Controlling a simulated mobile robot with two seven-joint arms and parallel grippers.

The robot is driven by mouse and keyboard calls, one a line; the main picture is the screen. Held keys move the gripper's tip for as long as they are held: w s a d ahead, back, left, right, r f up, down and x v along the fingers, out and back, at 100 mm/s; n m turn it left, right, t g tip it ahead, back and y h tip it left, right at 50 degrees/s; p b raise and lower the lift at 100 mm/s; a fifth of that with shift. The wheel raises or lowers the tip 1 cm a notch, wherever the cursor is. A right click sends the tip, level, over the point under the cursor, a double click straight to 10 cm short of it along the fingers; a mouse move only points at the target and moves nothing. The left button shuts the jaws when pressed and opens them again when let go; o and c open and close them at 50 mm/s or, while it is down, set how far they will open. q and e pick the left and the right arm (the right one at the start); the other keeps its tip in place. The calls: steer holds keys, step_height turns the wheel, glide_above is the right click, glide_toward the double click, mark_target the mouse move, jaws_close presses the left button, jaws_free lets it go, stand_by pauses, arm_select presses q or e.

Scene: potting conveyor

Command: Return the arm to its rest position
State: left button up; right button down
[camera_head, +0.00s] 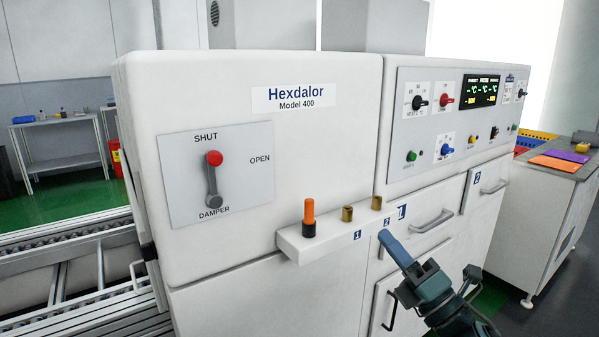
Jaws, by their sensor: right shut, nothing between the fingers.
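My right gripper (393,243) reaches in from the lower right, in front of the white Hexdalor machine (280,200). Its fingers are shut and empty, pointing up and left. The fingertips are just below the right part of a small white ledge (290,244) on the machine; I cannot tell how far apart they are. My left gripper is not in the picture.
The ledge bears an orange-topped plug (309,218) and two brass pegs (347,213). A damper lever (213,178) with a red knob points up to SHUT. A control panel (450,125) and drawer handles (431,221) are at right. A roller conveyor (85,295) is at left.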

arm_select(q)
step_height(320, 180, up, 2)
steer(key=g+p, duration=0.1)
steer(key=p, duration=0.6)
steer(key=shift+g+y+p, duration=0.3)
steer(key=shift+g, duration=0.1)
arm_select(e)
steer(key=s+a+f+m+g+h, duration=0.1)
steer(key=s+f+m+g+h, duration=0.7)
steer(key=s+f+m, duration=1.5)
step_height(320, 180, down, 2)
steer(key=m+h, duration=0.2)
steer(key=m, duration=0.3)
steer(key=shift+s+a+f+m+g+h, duration=0.2)
steer(key=shift+s+m+g+h, duration=0.1)
steer(key=shift+s, duration=0.1)
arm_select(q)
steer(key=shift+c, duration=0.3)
arm_select(e)
steer(key=shift+d, duration=0.1)
